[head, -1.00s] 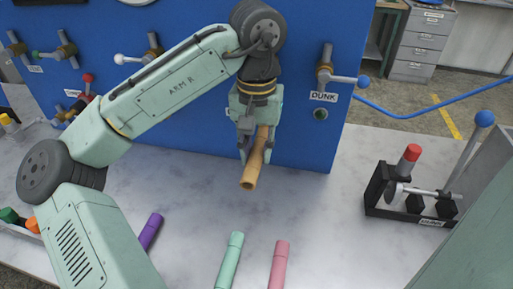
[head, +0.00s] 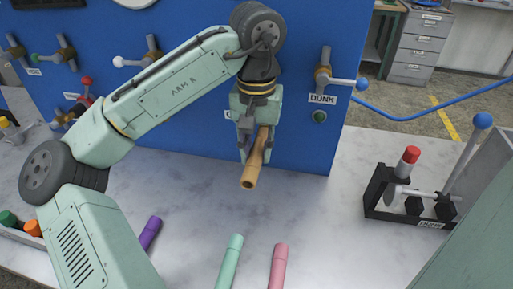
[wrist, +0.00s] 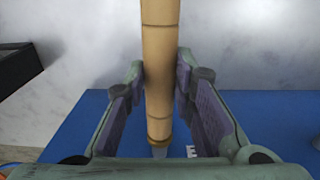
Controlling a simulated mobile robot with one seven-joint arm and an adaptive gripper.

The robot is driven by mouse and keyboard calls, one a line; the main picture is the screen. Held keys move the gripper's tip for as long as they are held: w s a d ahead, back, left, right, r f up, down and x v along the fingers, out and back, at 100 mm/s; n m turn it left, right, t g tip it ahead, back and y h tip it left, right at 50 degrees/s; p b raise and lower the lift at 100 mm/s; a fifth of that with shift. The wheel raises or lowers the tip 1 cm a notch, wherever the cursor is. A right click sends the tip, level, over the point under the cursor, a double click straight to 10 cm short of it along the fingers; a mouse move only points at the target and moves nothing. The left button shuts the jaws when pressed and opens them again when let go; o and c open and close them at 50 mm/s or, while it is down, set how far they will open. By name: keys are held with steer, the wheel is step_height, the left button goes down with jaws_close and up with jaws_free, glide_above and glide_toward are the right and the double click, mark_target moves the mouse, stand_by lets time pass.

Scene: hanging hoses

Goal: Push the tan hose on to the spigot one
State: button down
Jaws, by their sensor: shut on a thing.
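The wrist view shows the hose (wrist: 159,60) running between the purple-padded fingers of my gripper (wrist: 164,95). Its far end has a brass-coloured rim. A small grey tip (wrist: 159,151), which looks like a spigot, shows just beyond that rim, in line with it. I cannot tell whether the hose is around it. In the head view my gripper hides this place.
The blue panel (head: 190,130) has several valves, one at the right over a DUNK label (head: 322,99). Purple (head: 150,232), green (head: 230,262) and pink (head: 278,265) hoses lie in front. A black stand (head: 376,190) with a lever is at the right.

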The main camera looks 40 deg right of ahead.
mark_target(258, 149)
steer(key=shift+w+d+r, duration=0.1)
steer(key=shift+w+d, duration=0.1)
stand_by(0.4)
steer(key=c, duration=1.3)
jaws_free()
step_height(258, 149, up, 12)
steer(key=shift+f, duration=0.1)
steer(key=shift+s, duration=0.1)
